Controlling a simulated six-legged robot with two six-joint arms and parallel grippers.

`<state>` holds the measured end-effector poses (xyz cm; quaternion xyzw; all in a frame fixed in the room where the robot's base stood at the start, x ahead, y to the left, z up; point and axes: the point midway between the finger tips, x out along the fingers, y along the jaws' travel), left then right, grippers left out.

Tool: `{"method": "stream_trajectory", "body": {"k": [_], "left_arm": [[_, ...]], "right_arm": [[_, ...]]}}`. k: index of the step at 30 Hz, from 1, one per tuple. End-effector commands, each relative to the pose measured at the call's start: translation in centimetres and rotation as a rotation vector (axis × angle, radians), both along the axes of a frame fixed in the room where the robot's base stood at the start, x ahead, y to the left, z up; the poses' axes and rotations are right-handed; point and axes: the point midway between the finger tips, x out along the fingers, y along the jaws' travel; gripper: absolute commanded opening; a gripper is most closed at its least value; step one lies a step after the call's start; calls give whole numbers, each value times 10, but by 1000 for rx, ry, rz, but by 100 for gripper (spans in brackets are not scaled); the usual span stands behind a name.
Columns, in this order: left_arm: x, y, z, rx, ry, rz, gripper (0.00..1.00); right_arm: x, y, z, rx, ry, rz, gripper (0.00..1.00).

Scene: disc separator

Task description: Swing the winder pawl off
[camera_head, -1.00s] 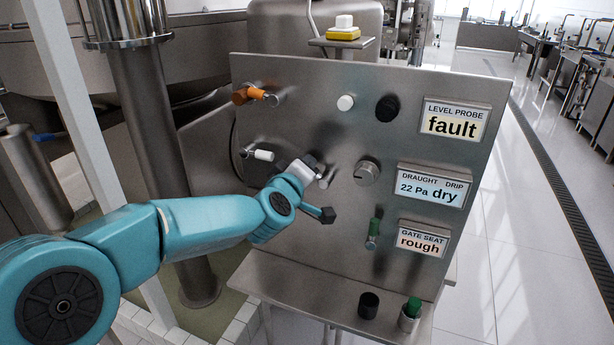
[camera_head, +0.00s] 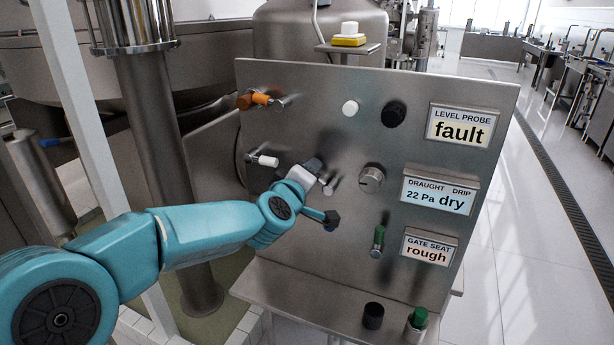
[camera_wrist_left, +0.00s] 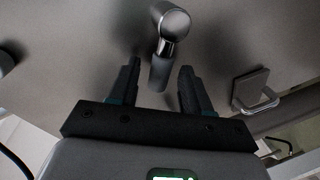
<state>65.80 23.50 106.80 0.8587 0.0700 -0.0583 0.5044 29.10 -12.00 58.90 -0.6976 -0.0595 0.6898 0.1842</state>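My left gripper (camera_head: 318,174) is close in front of the steel control panel (camera_head: 300,120). In the left wrist view, its two dark fingers (camera_wrist_left: 160,67) are apart. A metal lever (camera_wrist_left: 172,26) with a rounded end and a grey grip stands between and just beyond them, with gaps on both sides. The lever also shows in the head view (camera_head: 330,187), partly behind the gripper. No label names the winder pawl, so I cannot tell which fitting it is. My right gripper is not in view.
The panel also carries an orange handle (camera_head: 258,99), a white-gripped lever (camera_head: 264,160), a round knob (camera_head: 371,179) and a green-gripped lever (camera_head: 378,238). Black (camera_head: 373,315) and green (camera_head: 419,318) buttons sit on the lower shelf. Signs read "fault", "22 Pa dry" and "rough".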

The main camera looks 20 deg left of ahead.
Motion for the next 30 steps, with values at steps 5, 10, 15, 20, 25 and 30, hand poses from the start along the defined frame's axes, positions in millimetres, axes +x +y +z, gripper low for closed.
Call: {"method": "stream_trajectory", "body": {"k": [5,10,15,20,25,30], "left_arm": [[-1,0,0,2,0,0,48],[-17,-1,3,1,-1,-1,48],[-59,-4,11,1,-3,-2,48],[-101,-7,20,1,-3,-2,48],[-137,-9,25,0,-2,-1,48],[-156,-10,28,1,0,-2,48]], "right_arm": [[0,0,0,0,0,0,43],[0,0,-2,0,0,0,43],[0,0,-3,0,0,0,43],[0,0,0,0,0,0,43],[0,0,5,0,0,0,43],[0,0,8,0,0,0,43]]}}
